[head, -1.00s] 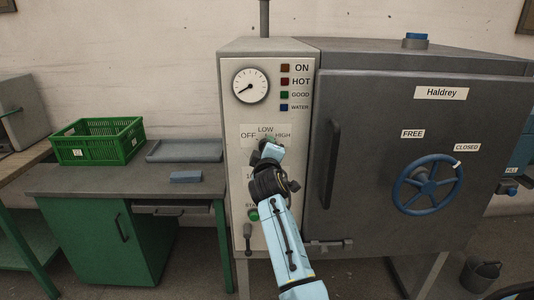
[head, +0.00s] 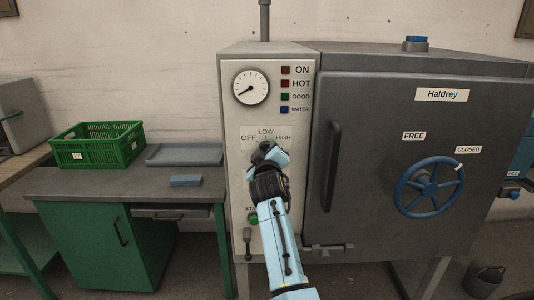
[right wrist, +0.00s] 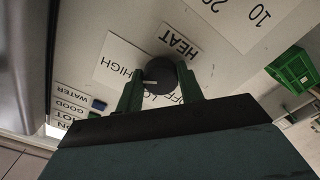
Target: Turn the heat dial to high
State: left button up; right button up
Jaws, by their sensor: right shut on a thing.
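The heat dial (right wrist: 161,77) is a round black knob with a white pointer mark, seen in the right wrist view on a plate lettered OFF, LOW and HIGH (right wrist: 118,70). Its mark points left in that view, toward the HIGH side; I cannot tell if it is exactly on HIGH. My right gripper (right wrist: 158,85) is shut on the dial, one green finger on each side. In the head view my right gripper (head: 268,148) covers the dial, below the dial plate (head: 247,133) lettering. My left gripper is not in view.
The pale control panel (head: 236,180) carries a gauge (head: 251,87), several lamps and a green start button (head: 253,218). A grey door with a bar handle (head: 333,165) and blue handwheel (head: 430,189) is to the right. A green crate (head: 97,152) stands on the left bench.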

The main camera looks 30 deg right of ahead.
jog(key=shift+f, duration=0.1)
jog(key=o, duration=1)
jog(key=shift+a, duration=0.1)
jog(key=v, duration=1.3)
jog(key=shift+s, duration=0.2)
